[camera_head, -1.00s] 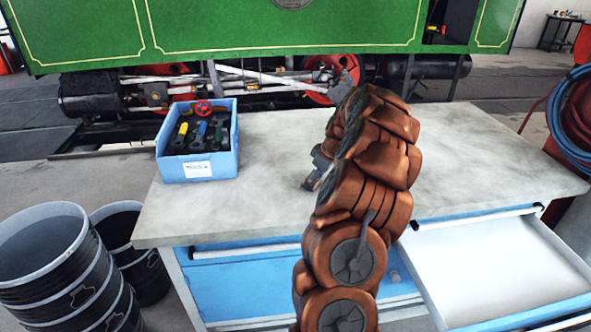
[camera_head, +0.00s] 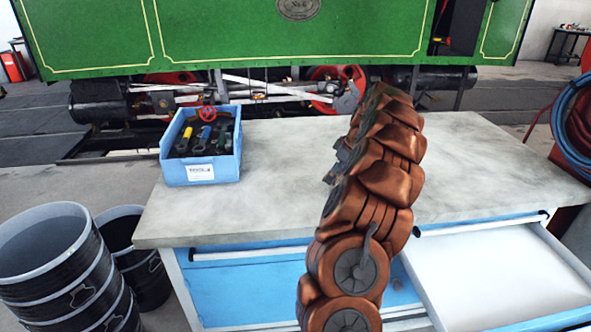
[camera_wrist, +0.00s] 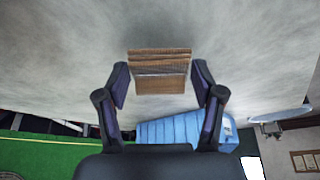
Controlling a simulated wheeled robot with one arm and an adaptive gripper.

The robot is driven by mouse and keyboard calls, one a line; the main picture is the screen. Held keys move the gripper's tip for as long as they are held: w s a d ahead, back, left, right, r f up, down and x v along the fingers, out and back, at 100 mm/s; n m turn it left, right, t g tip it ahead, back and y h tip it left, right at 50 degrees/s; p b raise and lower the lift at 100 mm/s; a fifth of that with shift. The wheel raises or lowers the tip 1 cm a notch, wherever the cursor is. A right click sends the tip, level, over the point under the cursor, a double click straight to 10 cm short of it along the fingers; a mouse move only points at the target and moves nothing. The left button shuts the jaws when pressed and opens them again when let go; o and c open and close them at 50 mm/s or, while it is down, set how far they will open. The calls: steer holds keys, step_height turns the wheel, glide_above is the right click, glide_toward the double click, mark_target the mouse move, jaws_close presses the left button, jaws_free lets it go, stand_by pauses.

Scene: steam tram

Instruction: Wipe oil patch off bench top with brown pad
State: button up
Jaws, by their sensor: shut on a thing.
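The brown pad (camera_wrist: 160,80) shows in the wrist view, held between the two fingers of my gripper (camera_wrist: 160,70). It is a ribbed brown block over the grey bench top (camera_wrist: 60,60); I cannot tell whether it touches the surface. In the head view the bench top (camera_head: 270,190) is mottled grey. There my gripper (camera_head: 341,160) is a small dark part left of my brown-covered arm, above the middle of the bench, and the pad is hidden. I cannot make out a distinct oil patch in either view; my arm covers part of the bench top.
A blue bin of tools (camera_head: 202,170) stands on the bench's left part; it also shows in the wrist view (camera_wrist: 175,130). An open drawer (camera_head: 495,275) juts out at the front right. Black buckets (camera_head: 60,265) stand left. A green tram (camera_head: 250,35) is behind.

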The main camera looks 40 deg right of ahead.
steer(key=shift+r, duration=2.4)
